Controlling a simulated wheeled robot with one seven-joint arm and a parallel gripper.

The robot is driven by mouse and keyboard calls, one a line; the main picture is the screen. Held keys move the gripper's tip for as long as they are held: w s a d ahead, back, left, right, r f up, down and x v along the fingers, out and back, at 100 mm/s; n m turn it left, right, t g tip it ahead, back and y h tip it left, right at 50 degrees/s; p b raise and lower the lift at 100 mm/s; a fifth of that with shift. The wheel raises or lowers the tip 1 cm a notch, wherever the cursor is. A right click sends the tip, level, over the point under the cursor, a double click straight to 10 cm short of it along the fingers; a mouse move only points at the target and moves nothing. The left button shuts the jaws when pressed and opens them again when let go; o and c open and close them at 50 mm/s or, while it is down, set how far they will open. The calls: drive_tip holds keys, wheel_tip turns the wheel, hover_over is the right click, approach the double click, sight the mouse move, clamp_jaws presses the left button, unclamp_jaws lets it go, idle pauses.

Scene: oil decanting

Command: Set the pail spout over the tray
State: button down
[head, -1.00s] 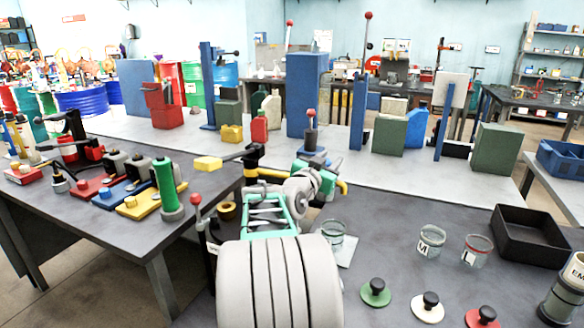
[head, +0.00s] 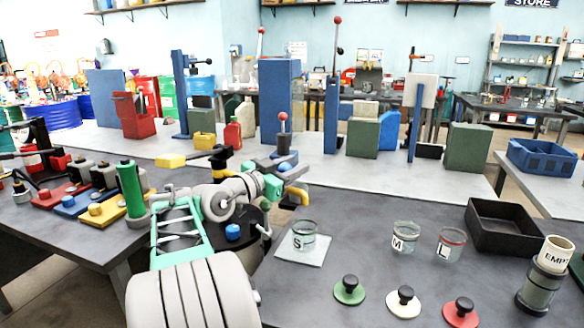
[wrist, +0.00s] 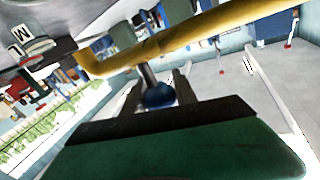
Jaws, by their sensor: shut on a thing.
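My gripper (wrist: 160,92) is shut on a small blue knob (wrist: 160,97), which appears joined by a short grey stem to the yellow pail spout (wrist: 180,40). In the head view the spout's bent end (head: 299,198) shows just right of my green hand, pointing down, left of and above the jar marked S. The dark round body beneath my arm, probably the pail (head: 258,222), is largely hidden. The black tray (head: 474,236) stands empty at the right, well apart from the spout.
The S jar (head: 304,238) stands on a white mat. Jars marked M (head: 405,238) and L (head: 450,244) stand to its right, with lids such as the green one (head: 349,290) in front. A container marked EMPTY (head: 553,255) is at the right edge. Clear bench lies between S and M.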

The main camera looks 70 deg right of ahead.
drive_tip(key=c, duration=1)
unclamp_jaws()
drive_tip(key=shift+a, duration=0.1)
drive_tip(key=v, duration=0.7)
drive_tip(key=shift+a, duration=0.4)
